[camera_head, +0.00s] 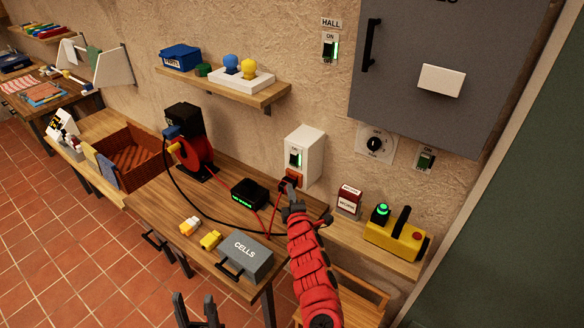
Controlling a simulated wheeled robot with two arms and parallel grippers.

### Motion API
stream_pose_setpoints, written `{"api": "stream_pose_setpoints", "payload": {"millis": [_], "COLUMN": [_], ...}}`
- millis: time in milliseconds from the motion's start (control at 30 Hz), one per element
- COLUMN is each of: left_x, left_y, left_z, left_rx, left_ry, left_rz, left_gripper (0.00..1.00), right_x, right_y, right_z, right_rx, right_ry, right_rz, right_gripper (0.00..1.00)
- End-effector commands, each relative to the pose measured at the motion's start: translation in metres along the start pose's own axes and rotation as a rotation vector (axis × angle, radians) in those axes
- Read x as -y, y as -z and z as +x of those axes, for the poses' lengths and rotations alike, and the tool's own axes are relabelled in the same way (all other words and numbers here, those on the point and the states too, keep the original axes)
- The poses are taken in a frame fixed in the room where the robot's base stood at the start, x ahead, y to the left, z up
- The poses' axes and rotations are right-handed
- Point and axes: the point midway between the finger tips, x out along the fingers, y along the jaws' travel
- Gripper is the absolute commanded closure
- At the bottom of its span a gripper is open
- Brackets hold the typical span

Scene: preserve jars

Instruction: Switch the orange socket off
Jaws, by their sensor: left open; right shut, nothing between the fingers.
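The orange socket (293,179) sits low on the front of a white box (312,151) against the wall. Above it on the same box is a rocker switch (295,159) with a green lit strip. My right gripper (289,190) is shut and empty, at the end of the red arm, just below the orange socket in the picture. I cannot tell whether its tips touch the socket. My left gripper (195,310) is open and empty at the bottom edge, away from the box.
A red cable (275,215) and black cable (184,196) run over the bench. A black box (249,194), grey CELLS case (245,256) and yellow plugs (210,240) lie there. Other switches are the HALL switch (330,49), a dial (374,144) and a right-hand switch (426,159).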

Motion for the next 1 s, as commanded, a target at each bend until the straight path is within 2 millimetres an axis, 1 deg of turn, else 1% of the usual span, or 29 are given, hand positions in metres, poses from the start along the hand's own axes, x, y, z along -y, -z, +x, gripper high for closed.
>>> {"api": "stream_pose_setpoints", "payload": {"millis": [167, 333, 700, 733, 767, 800, 867, 1000], "left_x": [-0.001, -0.003, -0.005, -0.005, -0.005, -0.005, -0.005, -0.006], "left_y": [-0.004, -0.009, -0.018, -0.018, -0.018, -0.018, -0.018, -0.02], "left_z": [-0.023, -0.053, -0.103, -0.107, -0.104, -0.105, -0.108, -0.116], "left_rx": [0.0, 0.0, 0.0, 0.0, 0.0, 0.0, 0.0, 0.0], "left_ry": [0.0, 0.0, 0.0, 0.0, 0.0, 0.0, 0.0, 0.0], "left_rz": [0.0, 0.0, 0.0, 0.0, 0.0, 0.0, 0.0, 0.0], "left_gripper": [0.5, 0.5, 0.5, 0.5, 0.5, 0.5, 0.5, 0.5], "right_x": [0.007, 0.01, 0.005, 0.005, 0.004, 0.004, 0.006, 0.004], "right_y": [-0.002, 0.0, 0.0, 0.001, 0.003, 0.003, 0.003, 0.003], "right_z": [0.009, 0.023, 0.05, 0.051, 0.053, 0.056, 0.06, 0.071], "right_rx": [-0.002, -0.003, -0.004, -0.002, -0.005, -0.006, -0.007, -0.007], "right_ry": [-0.001, -0.002, -0.006, -0.006, -0.002, -0.001, 0.002, -0.002], "right_rz": [-0.006, -0.006, -0.005, -0.004, -0.007, -0.009, -0.008, -0.007], "right_gripper": [1.0, 1.0, 1.0, 1.0, 1.0, 1.0, 1.0, 1.0]}}
